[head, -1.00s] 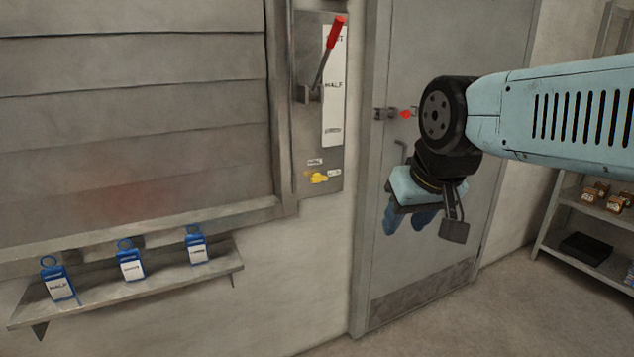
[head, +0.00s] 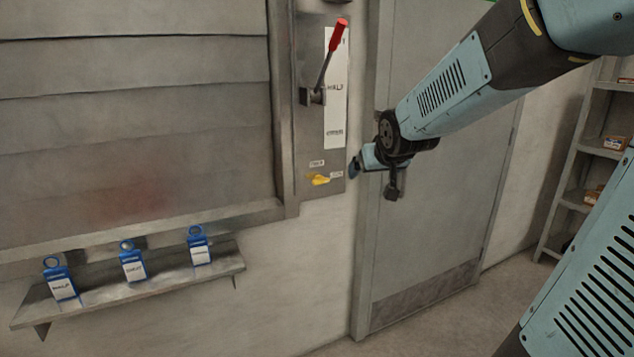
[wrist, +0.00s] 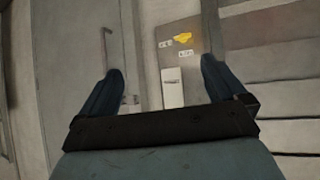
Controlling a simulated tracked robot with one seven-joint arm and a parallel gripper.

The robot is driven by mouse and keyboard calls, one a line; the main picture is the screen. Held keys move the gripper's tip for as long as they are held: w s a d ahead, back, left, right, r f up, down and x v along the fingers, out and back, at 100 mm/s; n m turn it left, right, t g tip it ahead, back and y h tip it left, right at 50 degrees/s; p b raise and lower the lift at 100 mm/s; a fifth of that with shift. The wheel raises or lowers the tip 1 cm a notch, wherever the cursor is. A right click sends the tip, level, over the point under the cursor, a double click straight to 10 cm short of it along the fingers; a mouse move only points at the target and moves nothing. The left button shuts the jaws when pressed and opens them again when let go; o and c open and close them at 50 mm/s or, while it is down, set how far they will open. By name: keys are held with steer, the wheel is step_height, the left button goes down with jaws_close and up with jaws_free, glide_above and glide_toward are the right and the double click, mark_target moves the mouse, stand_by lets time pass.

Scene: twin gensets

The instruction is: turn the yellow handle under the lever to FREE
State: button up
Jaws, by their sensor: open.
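The yellow handle (head: 319,180) sits low on a grey metal panel, below the lever. It points roughly sideways between two small labels, too small to read. The lever (head: 327,60) has a red grip and is tilted up beside a white scale strip (head: 335,110) marked HALF. My gripper (head: 354,168) is to the right of the yellow handle, apart from it, near the panel's right edge. In the wrist view, my gripper (wrist: 160,85) is open and empty, and the yellow handle (wrist: 183,37) shows beyond the fingers, toward the right one.
A grey door (head: 440,190) stands right of the panel. A ledge (head: 180,277) with several blue tags such as this one (head: 133,262) is at the lower left. Shelves (head: 598,150) stand at the far right. The wall below the panel is clear.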

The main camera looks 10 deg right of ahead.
steer(key=w+f+n+t+y, duration=0.1)
steer(key=w+f+t, duration=0.15)
steer(key=w, duration=0.55)
steer(key=w+f+t, duration=0.2)
steer(key=w+f, duration=0.2)
steer(key=w, duration=0.5)
steer(key=n+t+y, duration=0.2)
steer(key=t+y, duration=0.1)
steer(key=y, duration=0.1)
glide_toward(322, 181)
steer(key=x, duration=1.1)
steer(key=c, duration=1)
steer(key=shift+o, duration=0.2)
